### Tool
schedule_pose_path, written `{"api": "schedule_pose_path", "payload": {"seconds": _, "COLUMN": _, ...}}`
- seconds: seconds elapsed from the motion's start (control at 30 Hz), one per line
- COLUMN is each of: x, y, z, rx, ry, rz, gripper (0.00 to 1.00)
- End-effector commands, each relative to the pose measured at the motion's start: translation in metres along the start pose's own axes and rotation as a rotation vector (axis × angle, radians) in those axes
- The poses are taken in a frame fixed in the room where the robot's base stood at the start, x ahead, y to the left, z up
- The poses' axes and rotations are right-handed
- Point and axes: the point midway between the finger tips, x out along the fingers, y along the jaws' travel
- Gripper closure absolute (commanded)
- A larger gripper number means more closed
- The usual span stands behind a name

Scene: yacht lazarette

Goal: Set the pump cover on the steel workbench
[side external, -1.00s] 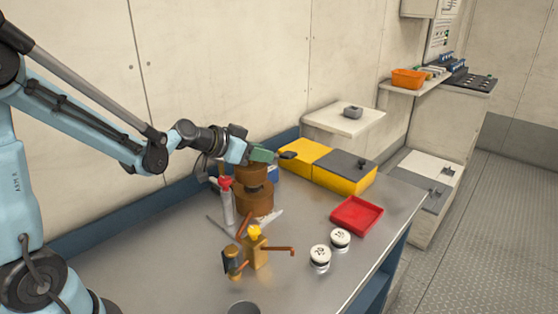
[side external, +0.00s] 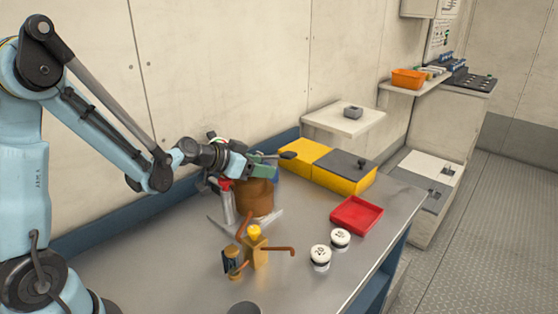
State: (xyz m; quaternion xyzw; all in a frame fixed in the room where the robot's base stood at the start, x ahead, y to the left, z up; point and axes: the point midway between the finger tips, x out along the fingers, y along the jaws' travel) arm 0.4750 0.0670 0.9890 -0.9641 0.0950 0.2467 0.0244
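The brown pump-like body (side external: 256,197) stands upright on the steel workbench (side external: 180,265), near the wall. I cannot clearly tell the pump cover apart from it; the upper part of the body is mostly hidden by my gripper. My gripper (side external: 243,166) is low over the top left of the body, with green and light blue parts showing. I cannot see whether its fingers are open or closed, or whether they touch the brown top.
A red-capped bottle (side external: 227,204) stands close to the body's left. A brass fitting with copper arms (side external: 256,250) stands in front. Two white-topped round tins (side external: 320,257) and a red tray (side external: 357,215) are to the right. Yellow boxes (side external: 305,157) are behind.

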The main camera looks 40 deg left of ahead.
Motion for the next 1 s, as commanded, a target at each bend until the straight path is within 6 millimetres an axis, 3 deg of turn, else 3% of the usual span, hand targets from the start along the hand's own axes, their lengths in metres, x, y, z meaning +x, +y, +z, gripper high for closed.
{"api": "schedule_pose_path", "payload": {"seconds": 0.37, "x": 0.002, "y": 0.000, "z": 0.004, "rx": 0.000, "ry": 0.000, "rz": 0.000, "gripper": 0.44}}
{"api": "schedule_pose_path", "payload": {"seconds": 1.0, "x": -0.081, "y": -0.003, "z": 0.007, "rx": -0.001, "ry": 0.001, "rz": -0.002, "gripper": 0.44}}
